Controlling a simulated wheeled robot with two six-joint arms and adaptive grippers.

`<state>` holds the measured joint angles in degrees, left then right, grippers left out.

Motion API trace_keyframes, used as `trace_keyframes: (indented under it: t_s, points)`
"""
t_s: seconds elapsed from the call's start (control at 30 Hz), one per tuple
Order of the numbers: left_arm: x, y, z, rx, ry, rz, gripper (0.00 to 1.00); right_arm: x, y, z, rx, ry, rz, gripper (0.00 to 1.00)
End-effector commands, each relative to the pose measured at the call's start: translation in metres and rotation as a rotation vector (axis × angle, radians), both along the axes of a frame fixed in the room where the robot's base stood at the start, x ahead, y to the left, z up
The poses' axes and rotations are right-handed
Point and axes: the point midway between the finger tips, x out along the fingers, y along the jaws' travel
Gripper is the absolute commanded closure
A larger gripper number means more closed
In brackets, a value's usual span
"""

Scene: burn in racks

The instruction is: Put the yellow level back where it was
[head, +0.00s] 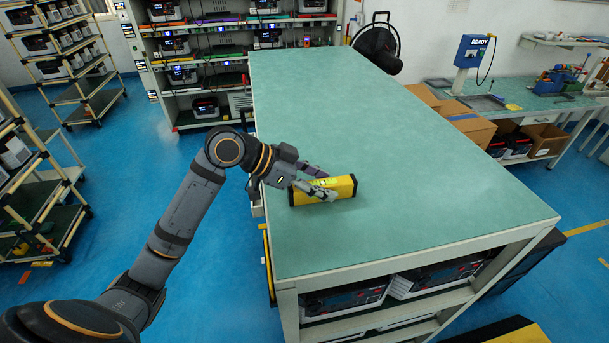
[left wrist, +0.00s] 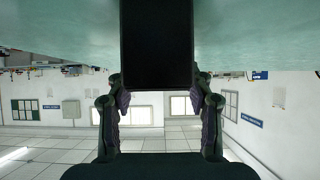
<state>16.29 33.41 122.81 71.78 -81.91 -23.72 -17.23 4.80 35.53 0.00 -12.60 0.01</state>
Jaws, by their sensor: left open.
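The yellow level (head: 344,187), a block with black ends, lies on the green top of the workbench (head: 400,140), near its left edge. My left gripper (head: 330,184) reaches in from the left, with one finger on the near side of the level and the other on its far side. Its fingers are open around the level. In the left wrist view a dark block, which looks like the level's black end (left wrist: 156,45), stands between the two open fingers (left wrist: 160,100). Whether the fingers touch it is hard to tell. My right gripper is not in view.
The rest of the bench top is clear. Under it, a shelf holds dark-fronted units (head: 345,298). Racks with devices (head: 215,55) stand behind and at the left. Cardboard boxes (head: 468,122) stand along the right side, beside a second bench (head: 535,100).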

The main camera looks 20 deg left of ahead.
Motion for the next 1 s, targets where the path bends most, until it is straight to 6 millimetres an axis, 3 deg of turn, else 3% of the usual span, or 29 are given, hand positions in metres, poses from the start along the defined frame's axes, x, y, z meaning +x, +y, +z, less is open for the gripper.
trace_keyframes:
  t_s: [0.5,0.67,1.0]
  points:
    - [-0.026,0.04,0.027,0.01,0.003,0.003,0.48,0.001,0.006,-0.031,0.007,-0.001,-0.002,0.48]
    - [-0.033,0.051,0.029,0.013,0.001,-0.005,0.48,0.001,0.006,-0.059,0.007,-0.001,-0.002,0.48]
    - [-0.047,0.072,0.051,0.002,0.0,0.004,0.48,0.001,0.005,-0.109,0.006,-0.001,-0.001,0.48]
